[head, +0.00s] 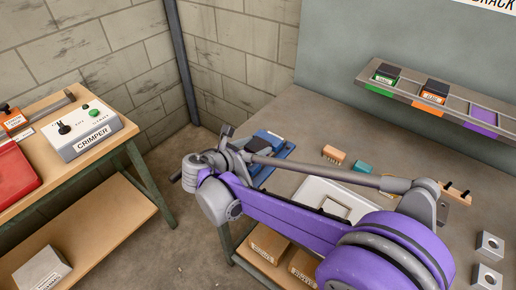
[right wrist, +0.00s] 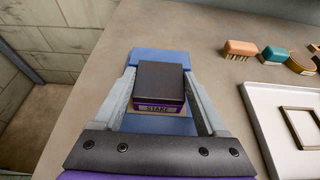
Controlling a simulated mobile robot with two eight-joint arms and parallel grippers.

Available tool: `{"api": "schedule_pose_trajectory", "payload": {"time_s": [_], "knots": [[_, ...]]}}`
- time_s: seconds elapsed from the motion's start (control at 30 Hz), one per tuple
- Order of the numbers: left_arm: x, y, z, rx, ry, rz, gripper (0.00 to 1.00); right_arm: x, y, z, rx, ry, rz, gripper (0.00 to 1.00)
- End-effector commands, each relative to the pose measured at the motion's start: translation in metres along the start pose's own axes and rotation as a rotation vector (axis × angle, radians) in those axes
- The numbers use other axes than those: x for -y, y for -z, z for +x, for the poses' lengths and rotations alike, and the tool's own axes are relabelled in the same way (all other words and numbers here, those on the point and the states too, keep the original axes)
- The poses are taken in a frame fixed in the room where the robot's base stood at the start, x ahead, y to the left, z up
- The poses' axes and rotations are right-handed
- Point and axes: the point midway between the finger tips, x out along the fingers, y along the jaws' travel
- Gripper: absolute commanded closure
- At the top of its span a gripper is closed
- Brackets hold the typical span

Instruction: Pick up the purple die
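The purple die (right wrist: 160,88), a block with a dark top and a purple front labelled STAKE, sits on a blue pad (right wrist: 150,55) near the table's left edge. My right gripper (right wrist: 160,76) has its two grey fingers apart, one on each side of the die. Narrow gaps show beside the die toward the palm; contact at the tips is hard to judge. In the head view my purple right arm reaches over the table and partly hides this spot; the blue pad (head: 272,141) shows behind it. My left gripper is not in view.
A rack (head: 400,92) on the back wall holds a green and an orange die beside an empty purple-marked place (head: 484,118). Brushes (right wrist: 241,48) and a white tray (right wrist: 262,110) lie right of the pad. A crimper box (head: 82,130) stands on the left bench.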

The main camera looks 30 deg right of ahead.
Motion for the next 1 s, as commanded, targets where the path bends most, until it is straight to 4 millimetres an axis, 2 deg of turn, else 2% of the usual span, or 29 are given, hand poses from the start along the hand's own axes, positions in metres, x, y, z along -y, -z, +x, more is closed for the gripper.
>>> {"api": "schedule_pose_trajectory", "payload": {"time_s": [0.03,0.33,0.77,0.87,1.0], "knots": [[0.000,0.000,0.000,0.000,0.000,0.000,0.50,0.000,0.000,0.000,0.000,0.000,0.000,0.45],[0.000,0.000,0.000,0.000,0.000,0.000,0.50,0.000,0.000,0.000,0.000,0.000,0.000,0.99],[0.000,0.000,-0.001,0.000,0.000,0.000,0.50,0.000,-0.005,-0.002,0.003,0.000,-0.001,1.00],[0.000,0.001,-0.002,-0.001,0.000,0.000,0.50,0.000,-0.015,-0.006,0.003,0.000,0.000,1.00],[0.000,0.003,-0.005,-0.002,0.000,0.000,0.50,0.000,-0.039,-0.016,0.003,0.000,0.000,1.00]]}}
